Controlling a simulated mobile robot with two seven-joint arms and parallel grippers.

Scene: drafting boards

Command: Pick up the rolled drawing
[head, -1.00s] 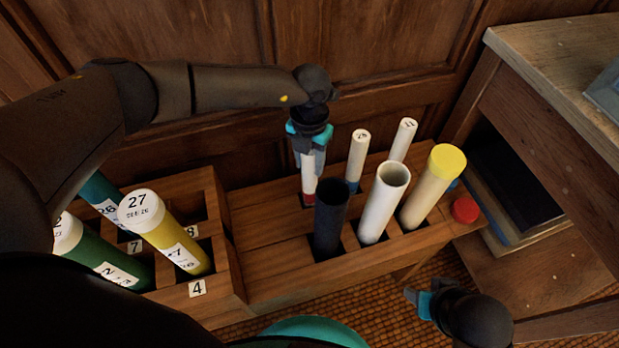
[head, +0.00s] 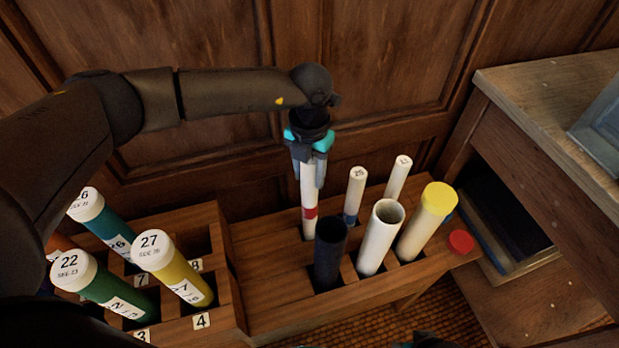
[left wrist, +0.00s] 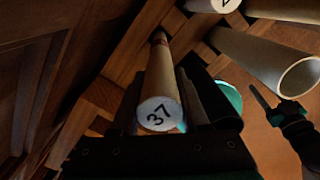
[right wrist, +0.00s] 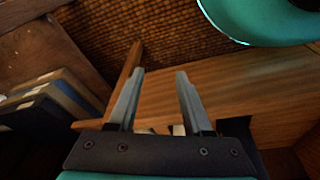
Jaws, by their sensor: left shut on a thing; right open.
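The rolled drawing (head: 309,196) is a slim white roll with a red band, standing upright at the rack's back row. Its end marked 37 shows in the left wrist view (left wrist: 158,112). My left gripper (head: 308,182) is shut around its upper part from above. The roll's lower end meets the rack at its slot; I cannot tell how much is still inside. My right gripper (right wrist: 160,74) is open and empty, over the floor and rack side in the right wrist view.
Two other slim rolls (head: 355,192) (head: 398,178) stand to the right. In front are a black tube (head: 330,252), an open white tube (head: 380,238) and a yellow-capped tube (head: 425,222). A red cap (head: 461,242) lies at the rack's right end. Labelled tubes (head: 172,268) stand left.

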